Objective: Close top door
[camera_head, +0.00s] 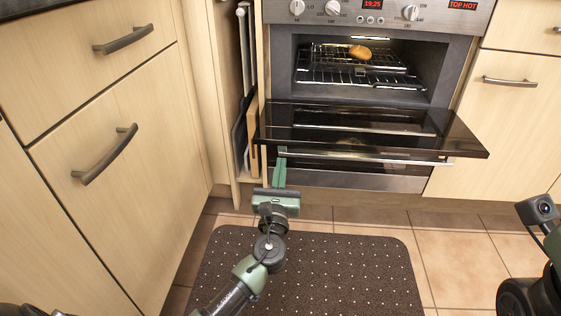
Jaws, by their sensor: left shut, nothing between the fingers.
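The oven's top door (375,132) is a dark glass panel, folded down and jutting out toward me at a near-level angle. Behind it the upper oven cavity (436,62) stands open. My left gripper (281,155) is shut and empty. Its green fingers point up and away from me at the left part of the door's front edge, by the handle bar. I cannot tell whether they touch the door. My right arm (540,255) shows only in part at the right edge, and its fingers are out of view.
A bread roll (360,53) sits on the wire rack (345,74) inside the oven. The lower oven door (360,179) is below. A narrow open slot holding boards (246,125) is left of the oven. A dark dotted mat (340,270) covers the floor in front.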

